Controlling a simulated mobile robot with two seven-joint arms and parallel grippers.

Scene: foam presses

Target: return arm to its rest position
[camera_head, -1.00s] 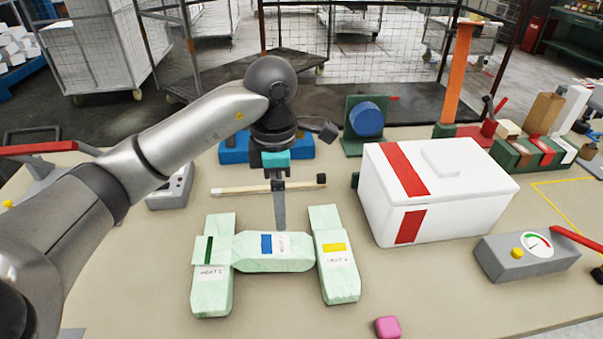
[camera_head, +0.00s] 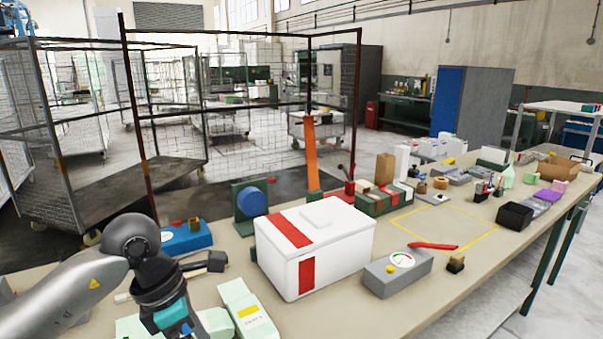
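My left arm comes in from the lower left. My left gripper (camera_head: 180,326) points down over the pale green packs at the bottom edge of the head view. Its fingers are hardly visible there, so its opening does not show. A pale green pack with a yellow label (camera_head: 248,312) lies just right of it. Another pale green pack (camera_head: 130,327) is partly hidden by the arm and cut off by the picture's edge. My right gripper is not in view.
A white box with red stripes (camera_head: 345,253) stands right of the gripper. A grey gauge unit (camera_head: 398,282) with a red lever is beside it. A blue block (camera_head: 188,238) and a green stand with a blue disc (camera_head: 251,203) are behind. The yellow-outlined area (camera_head: 440,225) is largely clear.

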